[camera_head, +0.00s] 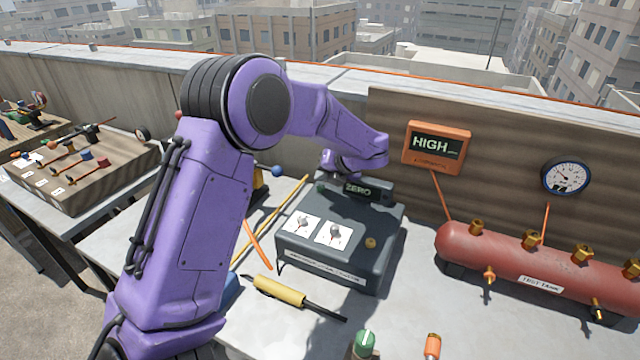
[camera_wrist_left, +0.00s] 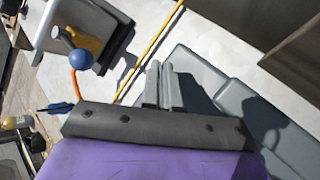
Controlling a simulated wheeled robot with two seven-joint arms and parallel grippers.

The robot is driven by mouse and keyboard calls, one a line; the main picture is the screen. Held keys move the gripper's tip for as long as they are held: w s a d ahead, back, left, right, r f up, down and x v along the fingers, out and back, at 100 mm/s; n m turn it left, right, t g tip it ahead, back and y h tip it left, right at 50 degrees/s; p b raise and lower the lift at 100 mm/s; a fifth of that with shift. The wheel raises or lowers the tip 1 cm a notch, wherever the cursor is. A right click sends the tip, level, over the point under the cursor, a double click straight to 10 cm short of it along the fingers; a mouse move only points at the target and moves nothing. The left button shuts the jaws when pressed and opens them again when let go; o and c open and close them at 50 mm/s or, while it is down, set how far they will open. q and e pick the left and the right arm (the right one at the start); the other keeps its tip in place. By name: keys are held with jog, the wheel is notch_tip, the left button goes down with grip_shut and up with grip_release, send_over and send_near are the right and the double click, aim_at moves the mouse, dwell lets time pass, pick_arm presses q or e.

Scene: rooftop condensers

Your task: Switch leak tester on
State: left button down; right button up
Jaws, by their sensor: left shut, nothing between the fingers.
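The leak tester appears to be the dark grey box (camera_head: 345,262) on the table in the head view. Its small raised display (camera_head: 362,190) reads ZERO. Two white plates with grey knobs, a left knob (camera_head: 302,222) and a right knob (camera_head: 335,234), sit on its top, with a brass fitting (camera_head: 371,242) to their right. The front label is too blurred to read surely. My left arm reaches over to the box's back edge, and the wrist hides part of it. In the left wrist view my left gripper (camera_wrist_left: 164,86) is shut and empty, beside a grey casing (camera_wrist_left: 215,80). My right gripper is out of view.
A red tank (camera_head: 530,265) with brass valves stands at the right. An orange HIGH display (camera_head: 437,147) and a round gauge (camera_head: 566,176) are on the back panel. A yellow-handled tool (camera_head: 280,291) lies before the box. A blue ball (camera_wrist_left: 80,60) stands near my left gripper.

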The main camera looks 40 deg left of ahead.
pick_arm(q)
jog(key=shift+r+p, duration=1.75)
jog(key=shift+r, duration=0.75)
